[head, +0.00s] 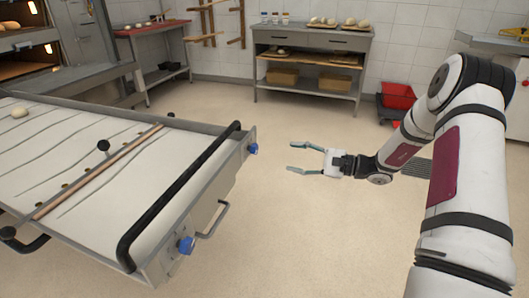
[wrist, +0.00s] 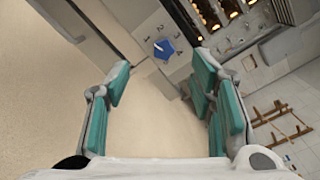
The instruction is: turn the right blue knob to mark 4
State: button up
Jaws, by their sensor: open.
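Two blue knobs sit on the end panel of the loader table. The right blue knob (head: 253,148) is at the far corner in the head view. The other blue knob (head: 186,245) is at the near corner. One blue knob (wrist: 164,49) with a pale pointer line shows in the wrist view, ahead between my fingertips; it appears to be the right one. The marks around it are too small to read. My gripper (head: 291,157) is open and empty, to the right of the right knob and apart from it. Its teal fingers (wrist: 160,66) frame the knob in the wrist view.
A black bar handle (head: 175,200) runs along the loader's end, and a grey handle (head: 213,219) juts from the panel. Deck ovens (head: 35,45) stand at back left. A workbench (head: 310,60) and a red bin (head: 397,96) are at the back. The floor around my gripper is clear.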

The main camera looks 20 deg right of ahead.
aim_at(257, 149)
jog(key=shift+m+t, duration=0.3)
jog(key=shift+t, duration=0.1)
jog(key=b+x, duration=0.1)
jog(key=x, duration=0.3)
jog(key=b+x, duration=0.1)
jog(key=x, duration=0.3)
jog(key=w+d+f+b+x, duration=0.1)
jog(key=x, duration=0.4)
jog(key=shift+w+a+f, duration=0.15)
jog(key=shift+c, duration=0.5)
grip_shut()
